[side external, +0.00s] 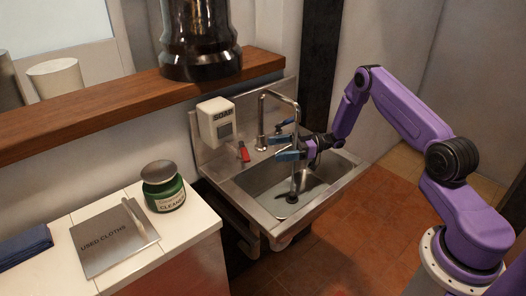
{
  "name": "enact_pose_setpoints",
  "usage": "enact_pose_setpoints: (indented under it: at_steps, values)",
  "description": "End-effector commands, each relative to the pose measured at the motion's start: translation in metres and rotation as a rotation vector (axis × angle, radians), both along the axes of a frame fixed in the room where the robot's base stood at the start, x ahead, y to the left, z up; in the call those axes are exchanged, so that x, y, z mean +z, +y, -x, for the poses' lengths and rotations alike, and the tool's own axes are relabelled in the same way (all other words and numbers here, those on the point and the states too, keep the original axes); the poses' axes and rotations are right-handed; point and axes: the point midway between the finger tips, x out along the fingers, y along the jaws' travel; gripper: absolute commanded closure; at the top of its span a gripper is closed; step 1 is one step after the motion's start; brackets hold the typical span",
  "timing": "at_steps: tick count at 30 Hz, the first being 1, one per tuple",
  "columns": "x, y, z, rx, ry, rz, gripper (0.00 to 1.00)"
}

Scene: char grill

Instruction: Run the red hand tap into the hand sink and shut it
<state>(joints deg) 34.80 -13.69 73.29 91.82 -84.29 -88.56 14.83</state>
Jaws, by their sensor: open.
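The red hand tap (243,152) is a small red lever on the back ledge of the steel hand sink (237,196), left of the curved spout (263,112). My gripper (279,148) is open and empty, with blue fingers pointing left. It is over the back of the sink, right of the red tap and apart from it. The spout's end passes behind or beside my gripper. A pale grey column (296,183), which looks like running water, goes down to the dark drain (292,198). The basin bottom looks wet.
A blue lever (285,122) is beside the spout, close to my gripper. A white soap dispenser (216,122) hangs behind the red tap. A green cleaner jar (165,194) stands on the counter.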

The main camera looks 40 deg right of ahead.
Motion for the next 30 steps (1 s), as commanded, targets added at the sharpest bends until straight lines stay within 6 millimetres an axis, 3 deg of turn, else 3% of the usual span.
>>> enact_pose_setpoints:
  at_steps: [6,12,30]
  values:
    - [0.0,-0.04,0.02,-0.004,-0.001,0.0,0.15]
    - [0.0,-0.062,0.031,-0.001,-0.001,0.0,0.15]
    - [0.0,-0.068,0.034,0.001,-0.001,0.0,0.15]
